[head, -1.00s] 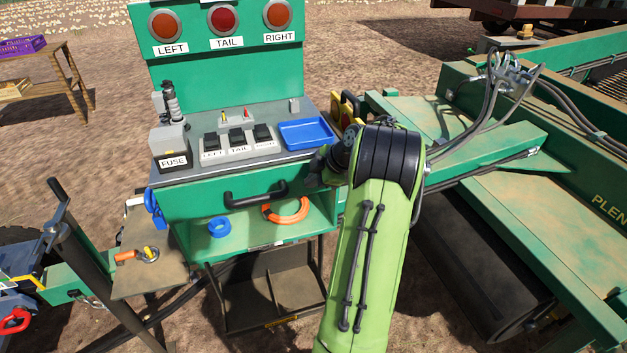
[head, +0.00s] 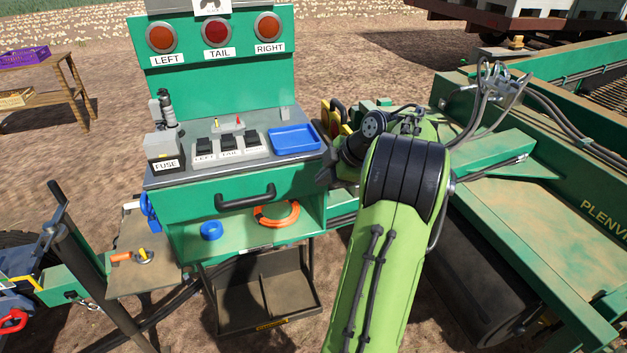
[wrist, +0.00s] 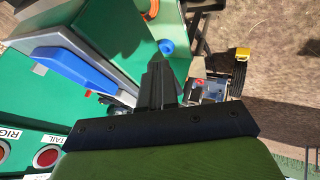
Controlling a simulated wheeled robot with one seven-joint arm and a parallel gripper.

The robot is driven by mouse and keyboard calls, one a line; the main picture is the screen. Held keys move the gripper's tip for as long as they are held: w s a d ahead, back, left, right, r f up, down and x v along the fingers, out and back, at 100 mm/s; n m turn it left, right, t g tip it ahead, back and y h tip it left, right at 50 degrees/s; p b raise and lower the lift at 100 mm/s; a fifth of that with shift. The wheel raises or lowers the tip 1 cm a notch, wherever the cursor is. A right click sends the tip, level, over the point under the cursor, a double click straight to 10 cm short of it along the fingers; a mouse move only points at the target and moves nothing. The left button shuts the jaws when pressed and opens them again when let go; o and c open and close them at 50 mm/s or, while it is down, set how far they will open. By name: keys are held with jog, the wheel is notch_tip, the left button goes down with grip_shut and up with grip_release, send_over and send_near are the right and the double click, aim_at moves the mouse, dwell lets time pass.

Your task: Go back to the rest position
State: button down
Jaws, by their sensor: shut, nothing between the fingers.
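My gripper shows in the wrist view (wrist: 160,82), its dark fingers together with nothing between them. In the head view my green arm (head: 375,250) rises at the right of the green control console (head: 215,90), and the dark wrist end (head: 345,165) is beside the console's right edge, apart from the blue tray (head: 294,138). The fingertips are mostly hidden or too small to tell in the head view. The blue tray also shows in the wrist view (wrist: 75,68), left of the fingers.
The console carries a fuse box (head: 165,150), switches (head: 228,145) and a black drawer handle (head: 245,198). An orange ring (head: 277,215) and a blue ring (head: 211,230) lie on the shelf below. The green machine frame (head: 540,205) stands close on the right.

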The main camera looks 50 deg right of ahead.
dwell(0.3)
jog(key=w+a+r+m+g, duration=0.1)
jog(key=a+r+m, duration=0.15)
jog(key=a, duration=1.05)
jog(key=w+a+r+m+g, duration=0.15)
jog(key=a+r, duration=0.25)
jog(key=a, duration=0.9)
jog(key=s+a+f+m, duration=0.1)
jog(key=s+a+m, duration=0.2)
jog(key=s+a, duration=0.2)
jog(key=s+a+f+m, duration=0.2)
jog(key=s+a, duration=0.3)
jog(key=s, duration=0.5)
jog(key=shift+s+a+f+m+t+h, duration=0.25)
jog(key=shift+s+a+m+t+h, duration=0.05)
jog(key=shift+a+m+t, duration=0.1)
